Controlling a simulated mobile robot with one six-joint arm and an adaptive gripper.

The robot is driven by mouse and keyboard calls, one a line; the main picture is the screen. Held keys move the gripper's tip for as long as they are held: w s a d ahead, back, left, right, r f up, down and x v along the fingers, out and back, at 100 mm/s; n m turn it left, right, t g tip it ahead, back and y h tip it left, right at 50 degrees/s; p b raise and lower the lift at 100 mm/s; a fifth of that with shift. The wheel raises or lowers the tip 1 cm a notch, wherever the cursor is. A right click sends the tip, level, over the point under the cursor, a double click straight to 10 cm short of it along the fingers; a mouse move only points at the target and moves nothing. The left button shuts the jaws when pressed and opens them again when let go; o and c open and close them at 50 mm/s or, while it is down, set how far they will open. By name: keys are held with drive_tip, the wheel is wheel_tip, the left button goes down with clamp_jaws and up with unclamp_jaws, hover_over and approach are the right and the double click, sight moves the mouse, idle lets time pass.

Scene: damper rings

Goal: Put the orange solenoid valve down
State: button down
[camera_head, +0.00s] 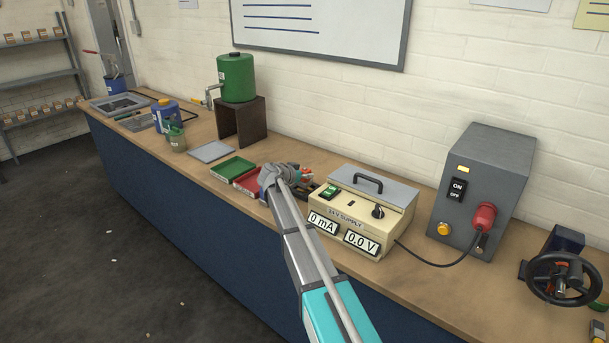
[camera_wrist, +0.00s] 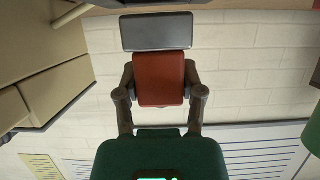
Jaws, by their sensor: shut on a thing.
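The orange solenoid valve (camera_wrist: 161,82) shows in the wrist view as a red-orange block with a dark grey block at its far end. My gripper (camera_wrist: 160,74) is shut on it, one finger on each side of the orange part. In the head view a small bit of orange-red (camera_head: 308,171) shows just past my wrist, beside the power supply. My wrist hides most of the gripper there. I cannot tell whether the valve touches the bench.
The cream power supply (camera_head: 345,217) stands close right of my wrist. A red tray (camera_head: 246,184) and a green tray (camera_head: 232,167) lie close left. A grey plate (camera_head: 211,151) lies farther left. A grey switch box (camera_head: 482,190) stands at the right on the bench (camera_head: 432,262).

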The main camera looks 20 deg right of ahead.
drive_tip(key=shift+f, duration=0.15)
drive_tip(key=shift+f+b, duration=0.6)
drive_tip(key=shift+b, duration=0.15)
idle(0.3)
drive_tip(key=shift+c, duration=0.6)
unclamp_jaws()
wheel_tip(320, 180, up, 7)
drive_tip(key=p, duration=0.6)
drive_tip(key=shift+p, duration=0.4)
drive_tip(key=s+a+r+p, duration=0.2)
drive_tip(key=s+a, duration=0.1)
drive_tip(key=s, duration=1)
drive_tip(key=s+a+r+p, duration=0.2)
drive_tip(key=s+a, duration=0.2)
drive_tip(key=s, duration=0.9)
drive_tip(key=shift+r, duration=0.15)
